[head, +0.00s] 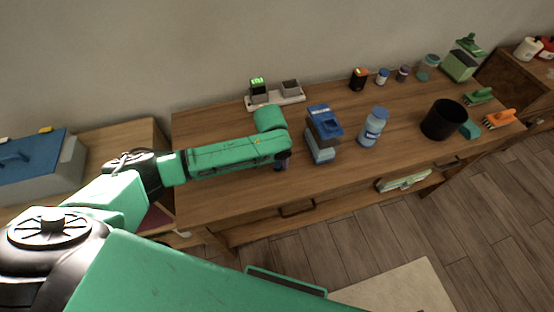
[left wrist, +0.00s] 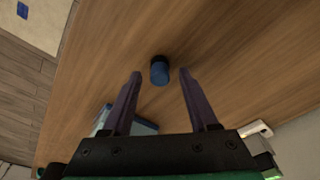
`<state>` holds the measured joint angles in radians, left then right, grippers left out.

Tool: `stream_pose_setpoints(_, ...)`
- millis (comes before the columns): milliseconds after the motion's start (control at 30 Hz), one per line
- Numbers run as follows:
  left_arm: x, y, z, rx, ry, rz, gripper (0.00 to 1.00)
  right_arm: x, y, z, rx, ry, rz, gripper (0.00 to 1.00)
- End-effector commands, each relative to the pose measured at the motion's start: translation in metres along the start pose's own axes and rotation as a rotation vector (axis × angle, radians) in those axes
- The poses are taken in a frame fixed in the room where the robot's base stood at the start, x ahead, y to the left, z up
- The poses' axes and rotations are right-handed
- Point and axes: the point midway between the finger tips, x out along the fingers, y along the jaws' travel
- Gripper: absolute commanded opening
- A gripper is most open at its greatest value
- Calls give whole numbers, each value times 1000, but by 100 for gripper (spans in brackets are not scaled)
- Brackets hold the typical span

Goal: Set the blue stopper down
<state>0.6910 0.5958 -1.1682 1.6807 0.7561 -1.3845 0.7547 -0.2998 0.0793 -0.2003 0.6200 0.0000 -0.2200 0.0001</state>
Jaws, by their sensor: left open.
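The blue stopper (left wrist: 159,70) is a short blue cylinder with a darker end, on the wooden tabletop in the left wrist view. My left gripper (left wrist: 160,75) is open, with one dark finger on each side of the stopper and a gap to both. The stopper lies at about the level of the fingertips and is not gripped. In the head view my left gripper (head: 281,163) points down over the desk, left of the blue-lidded container. The stopper is hidden there behind my arm. My right gripper is not in view.
The blue-lidded container (head: 322,135) stands close to the right of my left gripper. A blue bottle (head: 373,128) and a black bin (head: 442,120) stand farther right. A tray with two small holders (head: 275,101) is behind. The desk's left front is clear.

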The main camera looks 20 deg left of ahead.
Motion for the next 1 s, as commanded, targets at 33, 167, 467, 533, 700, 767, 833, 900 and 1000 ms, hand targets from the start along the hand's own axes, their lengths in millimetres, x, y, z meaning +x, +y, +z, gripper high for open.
stream_pose_setpoints(33, -5, 0, -1, 0, 3, 1, 60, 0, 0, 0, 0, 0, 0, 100)
stream_pose_setpoints(167, -31, 0, -1, 0, 4, 2, 60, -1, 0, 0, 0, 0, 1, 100)
stream_pose_setpoints(467, -107, 0, -1, 1, 4, 2, 60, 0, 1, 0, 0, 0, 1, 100)
stream_pose_setpoints(533, -116, 0, -1, 0, 3, 2, 60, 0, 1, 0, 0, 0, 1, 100)
stream_pose_setpoints(700, -121, 0, 0, -1, -1, 0, 60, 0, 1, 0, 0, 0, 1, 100)
stream_pose_setpoints(767, -121, 0, 0, -1, -1, 0, 60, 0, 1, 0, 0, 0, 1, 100)
stream_pose_setpoints(833, -121, 0, 0, -1, 0, 1, 60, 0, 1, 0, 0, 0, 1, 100)
stream_pose_setpoints(900, -121, 0, 0, -1, 0, 1, 60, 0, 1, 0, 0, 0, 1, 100)
stream_pose_setpoints(1000, -121, 0, 0, -1, 0, 1, 60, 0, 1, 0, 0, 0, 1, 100)
